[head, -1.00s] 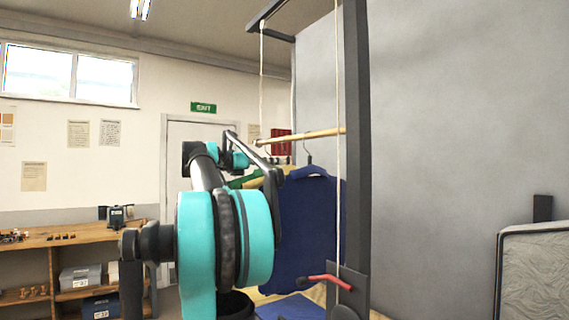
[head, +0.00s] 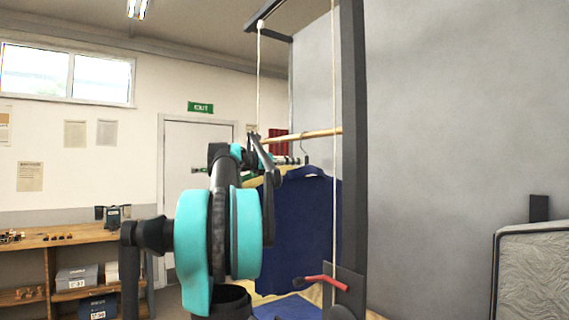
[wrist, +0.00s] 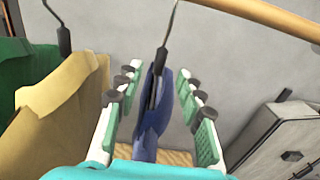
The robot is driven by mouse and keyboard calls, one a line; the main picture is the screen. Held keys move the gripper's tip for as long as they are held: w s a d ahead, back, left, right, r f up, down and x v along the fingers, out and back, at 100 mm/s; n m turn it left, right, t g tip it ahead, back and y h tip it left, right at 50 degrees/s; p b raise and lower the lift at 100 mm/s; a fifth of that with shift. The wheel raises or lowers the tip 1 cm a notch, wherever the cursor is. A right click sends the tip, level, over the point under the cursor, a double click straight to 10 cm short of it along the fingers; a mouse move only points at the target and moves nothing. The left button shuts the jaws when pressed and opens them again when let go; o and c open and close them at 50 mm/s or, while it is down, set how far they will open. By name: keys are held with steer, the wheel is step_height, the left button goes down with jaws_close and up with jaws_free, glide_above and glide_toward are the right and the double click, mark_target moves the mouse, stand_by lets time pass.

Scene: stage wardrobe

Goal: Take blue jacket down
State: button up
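The blue jacket (head: 300,230) hangs from a dark hanger on the wooden rail (head: 318,133) in the head view. In the wrist view the jacket (wrist: 152,125) shows nearly edge-on below its hanger hook (wrist: 165,40). My gripper (wrist: 158,88) is open. Its two fingers stand one on each side of the jacket's hanger and shoulder, with visible gaps on both sides. In the head view my arm hides part of the rail and most of the gripper.
A tan garment (wrist: 65,100) and a green garment (wrist: 28,70) hang close left of my gripper. A rope (head: 334,180) and dark post (head: 354,150) with a red-handled crank (head: 322,281) stand at the right. A grey cabinet (wrist: 285,135) is at the right.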

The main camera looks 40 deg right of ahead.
mark_target(306, 161)
steer(key=shift+s+d, duration=0.2)
steer(key=shift+d, duration=1.4)
steer(key=shift+s+d, duration=0.15)
steer(key=shift+d, duration=1.4)
steer(key=shift+c, duration=0.6)
jaws_close()
steer(key=shift+r, duration=0.2)
steer(key=shift+r, duration=1.4)
steer(key=shift+a, duration=0.1)
steer(key=shift+w+a, duration=0.15)
steer(key=shift+a, duration=1.3)
steer(key=shift+w+a, duration=0.2)
steer(key=shift+a, duration=1.3)
steer(key=shift+w+a, duration=0.15)
steer(key=shift+a, duration=1.3)
